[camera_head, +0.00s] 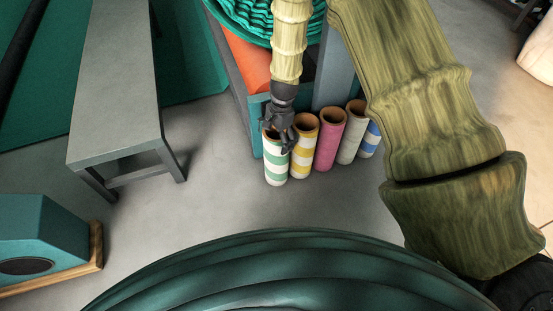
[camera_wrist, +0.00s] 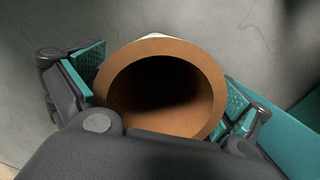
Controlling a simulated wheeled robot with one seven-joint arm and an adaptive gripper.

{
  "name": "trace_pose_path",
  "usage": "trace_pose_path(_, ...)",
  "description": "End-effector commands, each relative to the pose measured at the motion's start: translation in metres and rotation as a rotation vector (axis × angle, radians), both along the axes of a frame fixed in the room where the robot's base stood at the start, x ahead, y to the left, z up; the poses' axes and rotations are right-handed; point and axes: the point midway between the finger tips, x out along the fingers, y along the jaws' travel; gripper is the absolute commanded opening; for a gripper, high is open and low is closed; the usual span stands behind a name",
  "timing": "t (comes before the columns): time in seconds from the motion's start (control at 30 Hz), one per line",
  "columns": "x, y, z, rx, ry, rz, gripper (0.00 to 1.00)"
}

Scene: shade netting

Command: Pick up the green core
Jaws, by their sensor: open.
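The green core is a hollow tube (camera_head: 276,163) with green and white stripes, upright on the floor at the left end of a row of cores. My gripper (camera_head: 277,134) is at its top end in the head view, partly covering it. In the wrist view, the brown round rim of a core (camera_wrist: 203,62) lies between the two teal-padded fingers of my gripper (camera_wrist: 162,82), with the dark hollow facing the camera. The fingers are open on either side of the rim. Whether the pads touch the tube cannot be told.
A yellow-striped core (camera_head: 304,147) stands close to the right, then a pink core (camera_head: 328,142), a whitish core (camera_head: 351,135) and a blue-striped one (camera_head: 370,141). A grey bench (camera_head: 115,80) stands left. Grey floor in front is clear.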

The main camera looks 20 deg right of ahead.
Motion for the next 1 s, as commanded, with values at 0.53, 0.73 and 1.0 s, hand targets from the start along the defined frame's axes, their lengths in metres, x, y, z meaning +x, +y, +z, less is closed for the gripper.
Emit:
trace_pose_path(0.53, -0.0007, 0.0016, -0.0103, 0.0, 0.0, 0.001, 0.64)
trace_pose_path(0.73, -0.0009, 0.0017, -0.0109, 0.0, 0.001, 0.001, 0.27)
trace_pose_path(1.0, -0.0012, 0.002, -0.0117, 0.001, 0.001, 0.001, 0.23)
